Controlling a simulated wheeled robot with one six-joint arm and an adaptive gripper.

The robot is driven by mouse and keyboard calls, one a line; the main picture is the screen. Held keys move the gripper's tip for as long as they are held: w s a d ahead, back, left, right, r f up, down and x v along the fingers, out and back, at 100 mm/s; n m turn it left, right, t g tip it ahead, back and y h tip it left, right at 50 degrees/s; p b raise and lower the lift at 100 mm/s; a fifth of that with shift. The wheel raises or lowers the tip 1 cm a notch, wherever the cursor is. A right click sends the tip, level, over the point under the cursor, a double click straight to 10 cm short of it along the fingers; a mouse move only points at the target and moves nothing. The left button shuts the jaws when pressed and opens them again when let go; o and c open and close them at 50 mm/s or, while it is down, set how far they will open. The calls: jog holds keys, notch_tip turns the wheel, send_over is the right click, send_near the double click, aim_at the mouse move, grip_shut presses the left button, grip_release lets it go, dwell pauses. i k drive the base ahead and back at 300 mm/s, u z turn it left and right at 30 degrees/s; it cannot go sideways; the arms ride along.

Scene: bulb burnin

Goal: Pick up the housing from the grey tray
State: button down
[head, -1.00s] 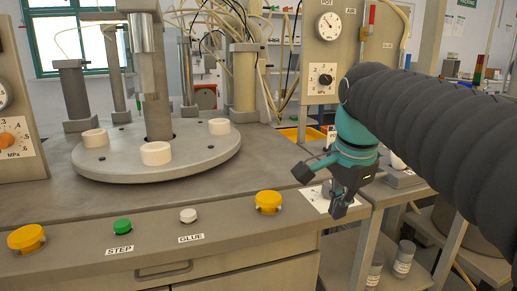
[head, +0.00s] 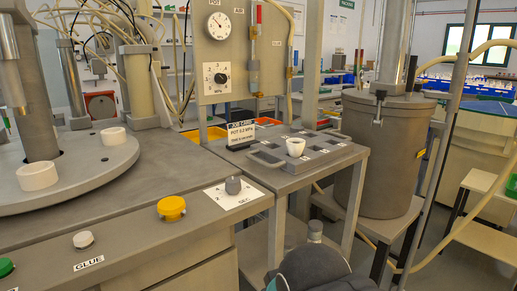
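A small white cup-shaped piece, which looks like the housing (head: 295,147), sits on the grey tray (head: 322,161). It stands upright near the tray's left-middle part. The tray has several dark square recesses and a handle at its left end, and lies on a small side table. My gripper is not in view.
A job card (head: 241,133) stands behind the tray's left end. A large grey pot (head: 382,150) stands right of the table. To the left are a knob (head: 233,186), a yellow button (head: 171,207) and a round turntable (head: 85,175) with white pieces. A post rises behind the tray.

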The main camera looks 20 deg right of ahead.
aim_at(295, 146)
jog(key=u, duration=2.15)
jog(key=k, duration=1)
jog(key=z, duration=1.15)
jog(key=i, duration=0.5)
jog(key=u, duration=0.05)
